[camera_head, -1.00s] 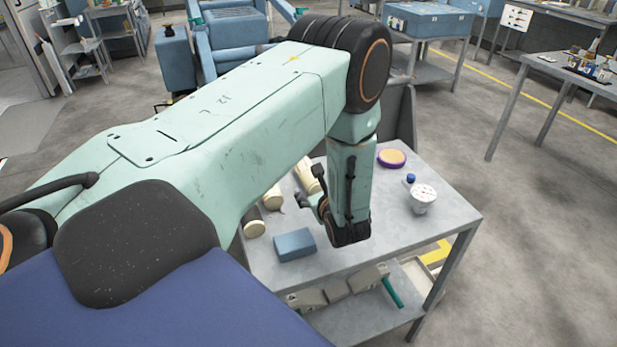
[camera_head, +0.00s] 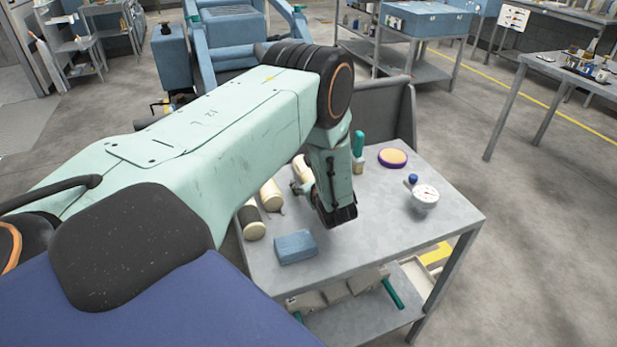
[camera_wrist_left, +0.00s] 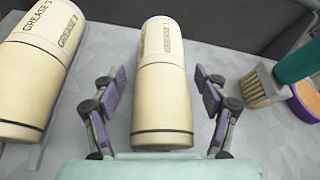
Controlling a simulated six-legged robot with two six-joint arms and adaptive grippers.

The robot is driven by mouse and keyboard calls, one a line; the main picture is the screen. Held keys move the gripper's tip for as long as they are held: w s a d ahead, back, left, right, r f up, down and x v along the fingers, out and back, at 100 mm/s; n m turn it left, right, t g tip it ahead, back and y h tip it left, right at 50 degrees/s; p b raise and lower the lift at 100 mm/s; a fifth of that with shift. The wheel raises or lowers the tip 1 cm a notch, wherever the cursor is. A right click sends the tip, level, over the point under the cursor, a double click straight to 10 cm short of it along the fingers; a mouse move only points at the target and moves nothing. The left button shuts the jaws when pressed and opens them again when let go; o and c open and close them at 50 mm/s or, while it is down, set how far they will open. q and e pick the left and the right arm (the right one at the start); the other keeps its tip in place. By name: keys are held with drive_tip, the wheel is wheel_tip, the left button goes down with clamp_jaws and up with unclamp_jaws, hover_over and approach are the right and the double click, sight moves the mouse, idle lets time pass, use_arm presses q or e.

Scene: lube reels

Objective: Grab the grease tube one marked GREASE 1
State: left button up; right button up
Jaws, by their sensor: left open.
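A cream grease tube (camera_wrist_left: 162,95) lies between the two fingers of my left gripper (camera_wrist_left: 160,92) in the left wrist view. Its printed label seems to read GREASE 1, but the digit is small. The fingers are open, one on each side, with a gap visible on both sides. A second cream tube (camera_wrist_left: 38,70) marked GREASE lies to its left; its number is hard to read. In the head view, tubes (camera_head: 271,196) lie at the table's left side, and my forearm and wrist hide part of the rightmost tube (camera_head: 303,168). My right gripper is not in view.
A blue block (camera_head: 295,247) lies near the table's front edge. A green-handled brush (camera_head: 358,145) stands close behind my wrist and right of the tube. A purple-rimmed disc (camera_head: 393,158) and a dial gauge (camera_head: 425,197) are at the right. The table's (camera_head: 385,235) front right is clear.

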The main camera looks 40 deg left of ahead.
use_arm(q)
drive_tip(key=shift+d+r, duration=0.2)
drive_tip(key=shift+d, duration=0.05)
drive_tip(key=shift+c, duration=0.5)
drive_tip(key=shift+s+r, duration=0.1)
drive_tip(key=shift+c, duration=0.8)
drive_tip(key=shift+a+f, duration=0.2)
drive_tip(key=shift+a, duration=0.05)
drive_tip(key=c, duration=0.5)
drive_tip(key=shift+d+r, duration=0.15)
drive_tip(key=shift+d, duration=0.05)
drive_tip(key=c, duration=0.5)
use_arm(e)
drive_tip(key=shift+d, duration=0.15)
use_arm(q)
drive_tip(key=shift+a, duration=0.1)
